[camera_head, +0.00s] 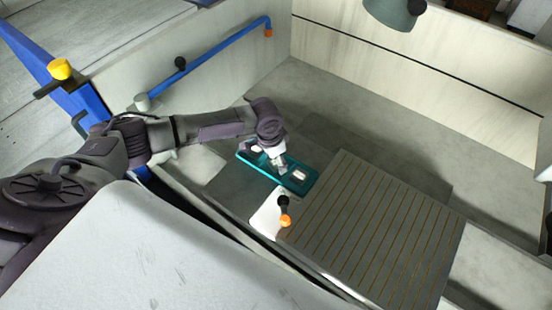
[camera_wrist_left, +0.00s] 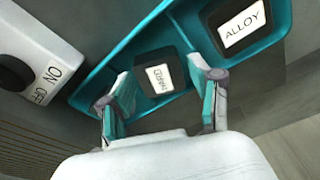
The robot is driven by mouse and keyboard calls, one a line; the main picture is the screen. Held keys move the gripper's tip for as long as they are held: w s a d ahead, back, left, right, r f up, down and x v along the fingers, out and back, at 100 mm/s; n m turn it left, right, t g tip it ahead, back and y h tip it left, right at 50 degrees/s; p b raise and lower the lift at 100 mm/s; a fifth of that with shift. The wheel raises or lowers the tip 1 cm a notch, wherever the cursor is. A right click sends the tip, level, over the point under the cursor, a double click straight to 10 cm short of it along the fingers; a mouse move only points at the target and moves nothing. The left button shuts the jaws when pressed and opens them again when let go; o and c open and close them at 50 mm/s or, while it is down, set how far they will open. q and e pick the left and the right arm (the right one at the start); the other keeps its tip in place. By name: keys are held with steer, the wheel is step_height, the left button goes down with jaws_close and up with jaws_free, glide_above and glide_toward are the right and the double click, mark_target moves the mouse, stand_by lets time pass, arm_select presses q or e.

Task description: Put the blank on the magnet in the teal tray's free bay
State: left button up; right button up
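The teal tray (camera_head: 309,184) lies beside the striped magnet plate (camera_head: 375,235), and part of it shows in the left wrist view (camera_wrist_left: 282,22). My left gripper (camera_head: 281,167) is over the tray. In the left wrist view its fingers (camera_wrist_left: 160,78) are apart, on either side of a dark block (camera_wrist_left: 140,63) with a white label that seems to read HARD upside down. I cannot tell whether they touch it. A second dark block (camera_wrist_left: 212,18), labelled ALLOY, sits in the neighbouring bay. No blank is visible on the magnet's top. My right gripper is out of view.
A white switch box (camera_wrist_left: 35,45) marked ON and OFF stands close to the tray, with an orange-tipped lever (camera_head: 285,212) in the head view. A blue pipe (camera_head: 225,45) runs along the back left wall. A grey-green lamp-like part (camera_head: 392,12) hangs at the top.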

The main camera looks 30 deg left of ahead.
mark_target(271, 164)
arm_select(q)
steer(key=shift+r, duration=0.1)
steer(key=shift+r, duration=0.25)
step_height(271, 164, up, 12)
steer(key=s+b, duration=0.1)
steer(key=shift+s+a+f, duration=0.25)
steer(key=shift+a, duration=0.2)
stand_by(0.3)
